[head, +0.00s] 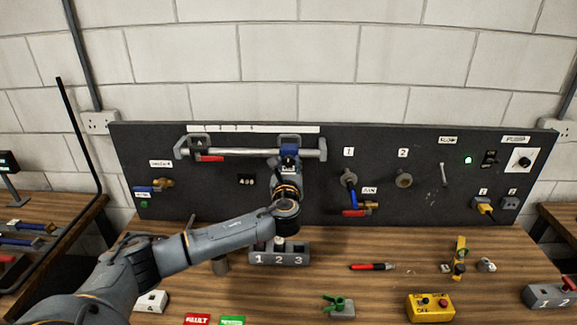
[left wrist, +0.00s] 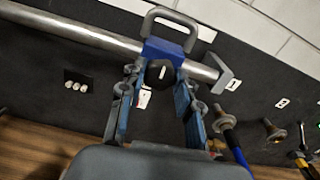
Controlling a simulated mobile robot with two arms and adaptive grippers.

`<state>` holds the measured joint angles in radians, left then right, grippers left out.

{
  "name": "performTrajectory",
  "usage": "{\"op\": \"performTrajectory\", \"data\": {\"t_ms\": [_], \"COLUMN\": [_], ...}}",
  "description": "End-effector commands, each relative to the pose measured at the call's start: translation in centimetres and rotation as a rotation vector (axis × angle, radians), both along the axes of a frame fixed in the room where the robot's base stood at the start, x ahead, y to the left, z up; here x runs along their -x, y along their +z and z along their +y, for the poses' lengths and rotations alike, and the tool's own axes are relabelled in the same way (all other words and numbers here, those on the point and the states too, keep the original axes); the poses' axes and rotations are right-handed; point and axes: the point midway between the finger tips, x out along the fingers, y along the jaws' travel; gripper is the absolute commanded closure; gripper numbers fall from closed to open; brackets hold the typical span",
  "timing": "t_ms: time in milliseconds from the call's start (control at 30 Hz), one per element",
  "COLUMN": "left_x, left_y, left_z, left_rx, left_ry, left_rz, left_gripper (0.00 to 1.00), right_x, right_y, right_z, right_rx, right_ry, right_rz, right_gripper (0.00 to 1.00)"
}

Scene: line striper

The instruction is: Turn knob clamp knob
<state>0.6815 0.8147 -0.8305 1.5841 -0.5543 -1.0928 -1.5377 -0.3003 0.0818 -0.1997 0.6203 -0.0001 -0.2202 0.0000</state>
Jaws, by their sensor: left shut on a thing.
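The blue clamp (head: 289,150) sits on the horizontal metal rail (head: 240,152) on the upper part of the dark panel. It also shows in the left wrist view (left wrist: 164,50). Its black knob (left wrist: 159,73) faces the wrist camera, with a pale mark on its face. My left gripper (head: 288,164) reaches up to the clamp from below. In the left wrist view its two fingers stand either side of the knob and close on it. In the head view the gripper and arm hide most of the knob. My right gripper is not in view.
A block marked 1 2 3 (head: 279,258) stands on the bench under my arm. A yellow button box (head: 430,307) and a green clamp (head: 338,305) stand at the front.

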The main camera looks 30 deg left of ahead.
Motion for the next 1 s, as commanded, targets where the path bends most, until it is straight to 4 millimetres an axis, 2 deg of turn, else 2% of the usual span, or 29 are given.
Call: {"op": "performTrajectory", "data": {"t_ms": [267, 1000], "left_x": [0.0, 0.0], "left_y": [-0.4, -0.4], "left_z": [-0.1, -0.1], "left_rx": [0.161, 0.761], "left_ry": [-0.001, 0.0], "left_rz": [-0.097, -0.464], "left_gripper": [0.98, 0.98], "right_x": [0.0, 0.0], "right_y": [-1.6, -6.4], "right_z": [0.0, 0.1], "right_rx": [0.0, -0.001], "right_ry": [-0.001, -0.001], "right_rz": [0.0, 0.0], "right_gripper": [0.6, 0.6]}}
